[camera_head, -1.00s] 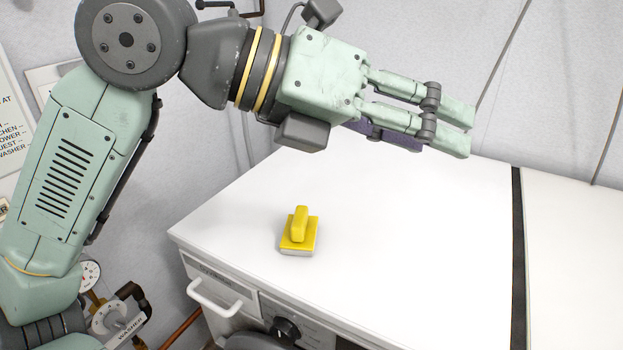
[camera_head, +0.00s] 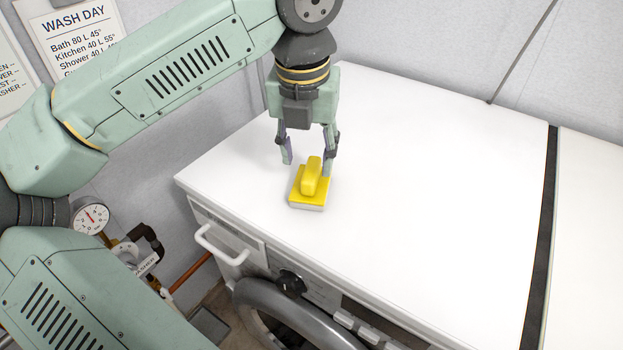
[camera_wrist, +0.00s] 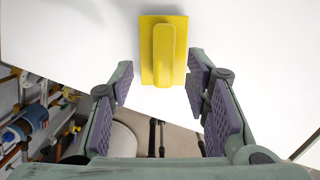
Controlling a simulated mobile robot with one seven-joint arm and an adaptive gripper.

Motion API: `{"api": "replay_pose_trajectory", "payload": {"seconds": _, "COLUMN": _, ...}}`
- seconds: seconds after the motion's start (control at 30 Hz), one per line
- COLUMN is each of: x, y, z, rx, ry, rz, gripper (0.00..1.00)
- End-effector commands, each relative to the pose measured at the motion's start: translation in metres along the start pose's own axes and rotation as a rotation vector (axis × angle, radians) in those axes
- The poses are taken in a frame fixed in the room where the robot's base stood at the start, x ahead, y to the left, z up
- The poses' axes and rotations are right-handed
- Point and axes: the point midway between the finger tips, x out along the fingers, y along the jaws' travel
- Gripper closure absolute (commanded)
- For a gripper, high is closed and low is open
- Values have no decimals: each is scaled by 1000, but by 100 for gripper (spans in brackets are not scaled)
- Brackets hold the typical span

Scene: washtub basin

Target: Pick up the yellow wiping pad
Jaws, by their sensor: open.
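The yellow wiping pad (camera_head: 310,184) lies on the white washer top, its raised yellow handle upward and a pale layer underneath. My gripper (camera_head: 308,168) points down just behind the pad in the head view, with its fingers apart and nothing between them. In the wrist view, the pad (camera_wrist: 164,50) is ahead of the fingertips and roughly centred between them. My open gripper (camera_wrist: 157,88) shows purple ridged finger faces on both sides. The exact height of the fingertips above the surface is hard to tell.
The white washer top (camera_head: 430,150) is clear around the pad. A dark strip (camera_head: 543,220) divides it from another white surface at the right. The front edge, with a drawer handle (camera_head: 220,245) and round door (camera_head: 290,310), is near the pad. A gauge (camera_head: 90,217) is at the left.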

Motion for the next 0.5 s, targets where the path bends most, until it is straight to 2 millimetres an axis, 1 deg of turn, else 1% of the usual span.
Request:
{"api": "replay_pose_trajectory", "payload": {"seconds": 0.13, "x": 20, "y": -5, "z": 3, "rx": 5, "ry": 3, "rz": -4, "gripper": 57}}
{"api": "replay_pose_trajectory", "payload": {"seconds": 0.2, "x": 31, "y": -4, "z": 3, "rx": 2, "ry": 2, "rz": -3, "gripper": 57}}
{"api": "replay_pose_trajectory", "payload": {"seconds": 0.3, "x": 41, "y": -4, "z": 3, "rx": 2, "ry": 1, "rz": -3, "gripper": 57}}
{"api": "replay_pose_trajectory", "payload": {"seconds": 0.5, "x": 45, "y": -4, "z": 3, "rx": 2, "ry": -1, "rz": -2, "gripper": 57}}
